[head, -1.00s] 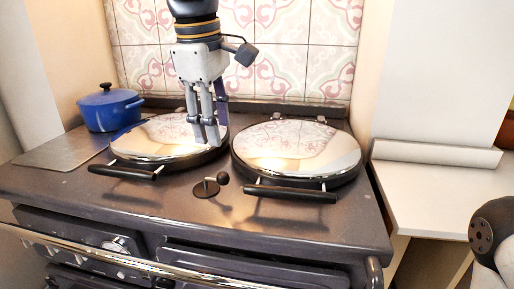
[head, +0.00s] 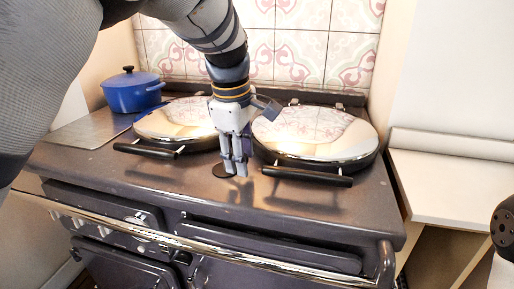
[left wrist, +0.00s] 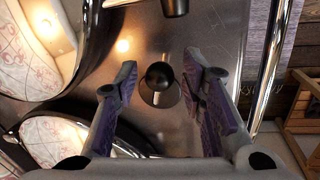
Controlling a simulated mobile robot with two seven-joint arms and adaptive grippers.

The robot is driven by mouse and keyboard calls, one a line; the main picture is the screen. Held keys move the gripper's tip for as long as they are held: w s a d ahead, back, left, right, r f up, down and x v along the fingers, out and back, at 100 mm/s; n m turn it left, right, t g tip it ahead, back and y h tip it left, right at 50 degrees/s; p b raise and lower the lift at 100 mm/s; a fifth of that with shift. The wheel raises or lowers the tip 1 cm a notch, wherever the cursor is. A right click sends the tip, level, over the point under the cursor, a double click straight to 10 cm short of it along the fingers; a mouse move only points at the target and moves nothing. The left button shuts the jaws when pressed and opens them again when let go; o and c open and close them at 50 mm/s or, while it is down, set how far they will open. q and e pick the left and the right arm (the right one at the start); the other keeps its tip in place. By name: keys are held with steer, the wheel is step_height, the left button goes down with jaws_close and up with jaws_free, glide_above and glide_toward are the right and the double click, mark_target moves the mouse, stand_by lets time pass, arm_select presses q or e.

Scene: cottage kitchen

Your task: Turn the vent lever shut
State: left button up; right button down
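The vent lever is a small black ball knob on a dark round plate, set in the stove top in front of the two lids. In the head view the plate (head: 221,171) shows beside my fingers, and the knob is hidden behind them. In the left wrist view the knob (left wrist: 159,75) sits between my fingertips, with a visible gap on each side. My left gripper (head: 236,172) points down at the lever, low over the stove top. Its fingers are apart in the left wrist view (left wrist: 161,82), holding nothing. My right gripper is out of view.
Two shiny domed lids, left (head: 176,122) and right (head: 316,136), stand behind the lever, with black handles in front. A blue pot (head: 132,91) stands at the back left. A chrome rail (head: 150,236) runs along the stove front. A white counter (head: 455,190) is at right.

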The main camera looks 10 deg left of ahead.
arm_select(q)
jaws_close()
steer(key=shift+s+r, duration=0.1)
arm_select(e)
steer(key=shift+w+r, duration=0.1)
arm_select(q)
steer(key=shift+s+a+m, duration=0.15)
steer(key=shift+s+m, duration=0.05)
steer(key=shift+m, duration=0.5)
steer(key=m, duration=0.1)
steer(key=s+m, duration=0.1)
steer(key=shift+a+m+h+p, duration=0.3)
steer(key=shift+a+h, duration=0.05)
steer(key=shift+h, duration=0.05)
steer(key=m, duration=0.1)
steer(key=a+m, duration=0.1)
steer(key=m, duration=0.1)
steer(key=s+a+m+g, duration=0.1)
steer(key=m, duration=0.1)
steer(key=shift+h, duration=0.3)
steer(key=shift+s+a+m+g, duration=0.1)
steer(key=shift+a+m+g, duration=0.3)
steer(key=shift+m, duration=0.9)
steer(key=shift+s+a+m+g, duration=0.1)
steer(key=shift+a+m, duration=0.6)
steer(key=shift+m, duration=0.6)
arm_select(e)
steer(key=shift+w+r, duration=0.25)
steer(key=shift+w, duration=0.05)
